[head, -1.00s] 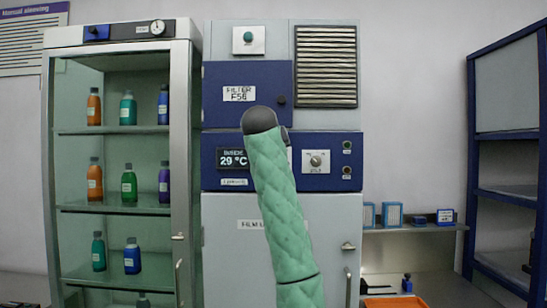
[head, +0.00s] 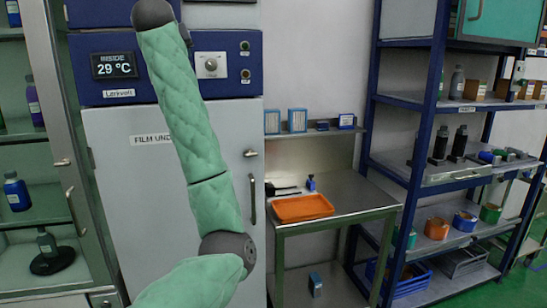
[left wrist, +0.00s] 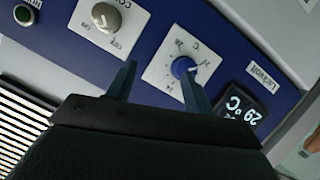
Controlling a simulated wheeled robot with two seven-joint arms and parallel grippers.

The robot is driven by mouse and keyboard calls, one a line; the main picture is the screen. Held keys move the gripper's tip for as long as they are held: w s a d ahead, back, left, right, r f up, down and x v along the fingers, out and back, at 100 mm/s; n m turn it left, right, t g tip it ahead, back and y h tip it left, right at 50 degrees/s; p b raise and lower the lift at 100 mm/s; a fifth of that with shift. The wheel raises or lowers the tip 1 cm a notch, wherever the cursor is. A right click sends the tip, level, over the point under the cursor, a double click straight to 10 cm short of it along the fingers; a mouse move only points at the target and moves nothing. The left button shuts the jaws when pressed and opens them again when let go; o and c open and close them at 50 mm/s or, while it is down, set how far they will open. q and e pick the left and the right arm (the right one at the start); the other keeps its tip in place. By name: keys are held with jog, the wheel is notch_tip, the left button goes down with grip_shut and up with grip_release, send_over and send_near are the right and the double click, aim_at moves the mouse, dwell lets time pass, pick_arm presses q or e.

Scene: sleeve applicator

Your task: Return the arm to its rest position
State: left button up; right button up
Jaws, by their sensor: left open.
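My left arm, in a quilted green sleeve (head: 186,112), stands in front of the cabinet in the head view. Its dark joint (head: 153,13) is at the top left. My left gripper is hidden in the head view. In the left wrist view the left gripper (left wrist: 159,70) is open and empty. Its fingers point at the blue control panel (left wrist: 145,48), with a blue temperature knob (left wrist: 183,67) just beyond the right fingertip. Any contact between finger and knob cannot be told. My right gripper is not in view.
The cabinet (head: 115,190) stands close behind the arm, with a glass-fronted bottle cabinet (head: 40,107) at its left. A steel bench (head: 345,202) carries an orange tray (head: 303,207). A blue rack (head: 425,100) stands at right. Floor shows at far right.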

pick_arm(q)
jog(key=s+d+r+m+t+h, duration=0.1)
jog(key=s+d+r+m+t, duration=0.2)
jog(key=r, duration=0.4)
jog(key=d+f+m+h, duration=0.1)
jog(key=d+f, duration=0.1)
jog(key=f, duration=0.8)
jog(key=d+f+m+h, duration=0.1)
jog(key=d+f, duration=0.1)
jog(key=f, duration=0.8)
jog(key=s+d+f+m+g, duration=0.15)
jog(key=s+f, duration=0.25)
jog(key=f, duration=1.2)
jog(key=s+d+f+g, duration=0.1)
jog(key=s+f+g, duration=0.2)
jog(key=f, duration=1.2)
jog(key=s+d+f+m+g, duration=0.15)
jog(key=s+f, duration=0.25)
jog(key=f, duration=1.2)
jog(key=s+f+g, duration=0.7)
jog(key=s+f, duration=2.2)
jog(key=f, duration=0.2)
jog(key=s+f+g, duration=0.1)
jog(key=s+f, duration=0.2)
jog(key=s, duration=0.4)
jog(key=s+f+g, duration=0.1)
jog(key=s+f, duration=0.3)
jog(key=s, duration=0.3)
jog(key=shift+s, duration=0.25)
